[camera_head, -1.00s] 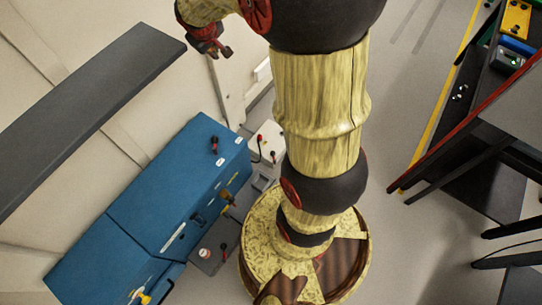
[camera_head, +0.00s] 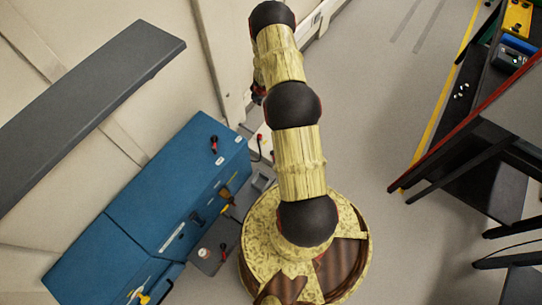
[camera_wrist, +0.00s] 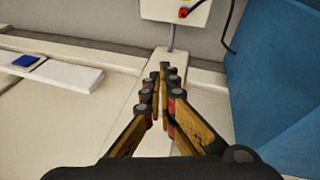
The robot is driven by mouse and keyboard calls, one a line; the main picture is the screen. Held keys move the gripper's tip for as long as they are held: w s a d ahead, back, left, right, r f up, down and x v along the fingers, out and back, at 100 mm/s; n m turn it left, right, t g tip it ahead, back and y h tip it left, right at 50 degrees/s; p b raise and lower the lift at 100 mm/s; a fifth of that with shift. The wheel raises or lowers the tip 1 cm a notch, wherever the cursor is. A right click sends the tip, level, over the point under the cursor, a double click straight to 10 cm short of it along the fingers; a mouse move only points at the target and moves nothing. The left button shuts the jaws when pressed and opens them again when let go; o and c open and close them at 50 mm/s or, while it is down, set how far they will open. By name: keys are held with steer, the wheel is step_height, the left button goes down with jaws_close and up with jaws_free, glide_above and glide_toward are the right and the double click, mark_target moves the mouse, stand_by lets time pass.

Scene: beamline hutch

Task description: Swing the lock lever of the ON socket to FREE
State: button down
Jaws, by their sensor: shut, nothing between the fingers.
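My gripper (camera_wrist: 165,72) is shut and empty in the wrist view, its fingers pointing toward a pale wall and floor. A white box (camera_wrist: 160,10) with a red and yellow part (camera_wrist: 184,12) shows at the top edge, beyond the fingertips and apart from them. In the head view, a white box (camera_head: 267,144) with a red part and a dark cable stands beside the blue cabinet, partly behind my arm. My gripper is mostly hidden by my arm there. I cannot make out a lock lever or an ON or FREE mark.
A blue cabinet (camera_head: 165,190) stands left of my base and shows at the right of the wrist view (camera_wrist: 275,85). A dark grey shelf (camera_head: 90,105) juts out at upper left. A dark bench (camera_head: 460,130) is at right. Grey floor (camera_head: 370,80) between is clear.

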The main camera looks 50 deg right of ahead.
steer(key=s+a+f+y, duration=0.1)
steer(key=s+f, duration=0.3)
steer(key=f, duration=0.4)
steer(key=s+a+f+y, duration=0.1)
steer(key=s+a+f, duration=0.2)
steer(key=f, duration=0.5)
steer(key=s+a+f+y, duration=0.1)
steer(key=s+a+f, duration=0.1)
steer(key=s+f, duration=0.3)
step_height(320, 180, down, 4)
steer(key=shift+s+a+r+n, duration=0.1)
steer(key=shift+s+a+n, duration=0.2)
steer(key=shift+s, duration=0.1)
steer(key=b+x, duration=0.5)
steer(key=x, duration=0.6)
steer(key=shift+s+d+r, duration=0.15)
steer(key=shift+s, duration=0.55)
steer(key=shift+s+d+r, duration=0.15)
steer(key=shift+s, duration=0.6)
steer(key=shift+s+d+r, duration=0.2)
steer(key=shift+s, duration=0.5)
